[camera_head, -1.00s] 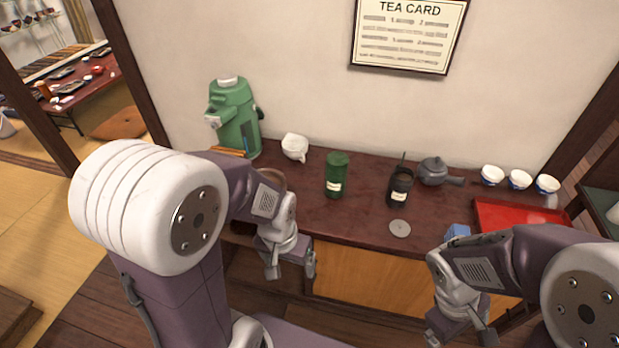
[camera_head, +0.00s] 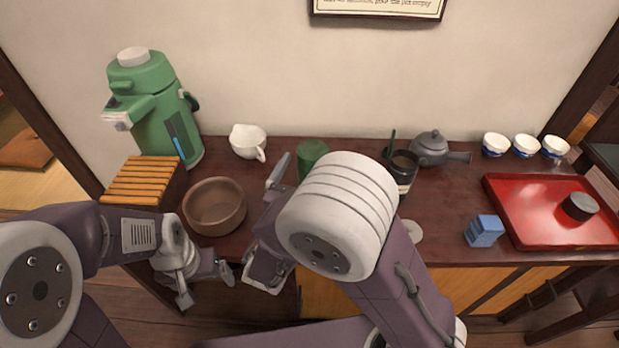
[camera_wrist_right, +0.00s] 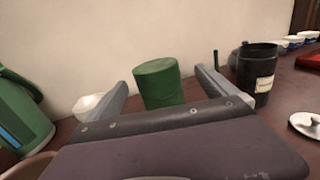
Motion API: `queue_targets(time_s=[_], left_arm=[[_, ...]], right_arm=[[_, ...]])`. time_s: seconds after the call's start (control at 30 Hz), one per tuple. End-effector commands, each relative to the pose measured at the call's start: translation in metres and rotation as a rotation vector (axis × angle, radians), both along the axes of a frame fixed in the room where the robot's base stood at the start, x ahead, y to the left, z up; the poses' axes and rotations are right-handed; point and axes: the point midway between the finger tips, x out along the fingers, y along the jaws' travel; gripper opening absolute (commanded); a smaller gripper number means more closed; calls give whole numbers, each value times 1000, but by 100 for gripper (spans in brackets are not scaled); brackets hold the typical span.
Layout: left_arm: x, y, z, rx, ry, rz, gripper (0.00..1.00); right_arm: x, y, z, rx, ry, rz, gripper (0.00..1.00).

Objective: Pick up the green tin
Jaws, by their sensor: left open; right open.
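The green tin (camera_head: 312,154) stands upright on the dark red counter (camera_head: 455,205), its lower part hidden behind my right arm in the head view. In the right wrist view the tin (camera_wrist_right: 158,84) is ahead of my right gripper (camera_wrist_right: 166,80), framed between its two spread fingers. The gripper is open and holds nothing; I cannot tell whether the tin's base is between the fingertips. My left gripper (camera_head: 206,288) is open and empty, low in front of the counter's edge.
A dark canister (camera_head: 402,170) stands right of the tin, with a grey teapot (camera_head: 430,148) beyond. Left are a white pouring cup (camera_head: 248,141), brown bowl (camera_head: 215,206) and green flask (camera_head: 165,120). A round lid (camera_head: 412,231), blue box (camera_head: 484,231) and red tray (camera_head: 520,190) lie right.

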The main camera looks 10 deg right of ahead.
Motion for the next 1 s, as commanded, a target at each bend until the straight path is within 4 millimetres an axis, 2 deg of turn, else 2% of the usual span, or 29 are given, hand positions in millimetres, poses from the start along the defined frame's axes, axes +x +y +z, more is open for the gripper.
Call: queue_targets(time_s=[0.1, 0.27, 0.53, 0.8, 1.0], left_arm=[[0, 0, -5, 0, 0, 0, 88], [0, 0, -6, 0, 0, 0, 88], [0, 0, -16, 0, 0, 0, 88], [0, 0, -16, 0, 0, 0, 88], [0, 0, -16, 0, 0, 0, 88]], right_arm=[[14, -8, -2, 1, 0, -4, 96], [19, -9, -1, 1, 0, -2, 96], [61, -25, -1, 3, 1, -6, 96], [65, -27, 0, 1, 2, -2, 96], [65, -27, 0, 1, 2, -2, 41]])
